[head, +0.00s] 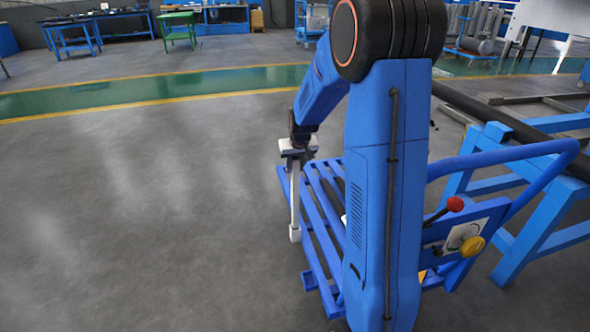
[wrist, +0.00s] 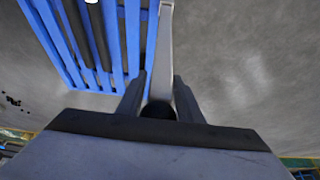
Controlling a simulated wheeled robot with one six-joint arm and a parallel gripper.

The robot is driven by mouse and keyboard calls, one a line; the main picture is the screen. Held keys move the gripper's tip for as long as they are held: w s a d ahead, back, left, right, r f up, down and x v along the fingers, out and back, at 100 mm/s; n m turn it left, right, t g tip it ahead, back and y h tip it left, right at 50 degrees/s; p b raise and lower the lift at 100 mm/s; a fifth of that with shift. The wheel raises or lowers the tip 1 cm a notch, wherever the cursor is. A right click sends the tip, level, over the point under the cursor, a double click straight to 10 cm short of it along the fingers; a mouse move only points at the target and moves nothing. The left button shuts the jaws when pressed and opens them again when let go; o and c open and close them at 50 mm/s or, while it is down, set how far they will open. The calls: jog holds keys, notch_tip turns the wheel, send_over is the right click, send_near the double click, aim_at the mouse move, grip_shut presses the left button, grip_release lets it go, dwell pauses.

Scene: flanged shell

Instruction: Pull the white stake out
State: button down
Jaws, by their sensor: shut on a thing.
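The white stake (head: 295,200) hangs nearly upright below my gripper (head: 296,152) in the head view, with a thicker block at its lower end. That lower end shows against the grey floor, just left of the blue slatted cart (head: 322,215); I cannot tell whether it touches anything. In the wrist view the pale stake (wrist: 167,50) runs away from between the two dark fingers of my gripper (wrist: 159,90), which are shut on it. A dark round shape shows between the fingers near the palm.
The slatted cart (wrist: 65,45) lies left of the stake in the wrist view, with a dark bar on it. A blue stand (head: 530,225) is at the right, near a panel with a red-knobbed lever (head: 453,205). Floor on the left is clear.

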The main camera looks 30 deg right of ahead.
jog(key=shift+r, duration=1.25)
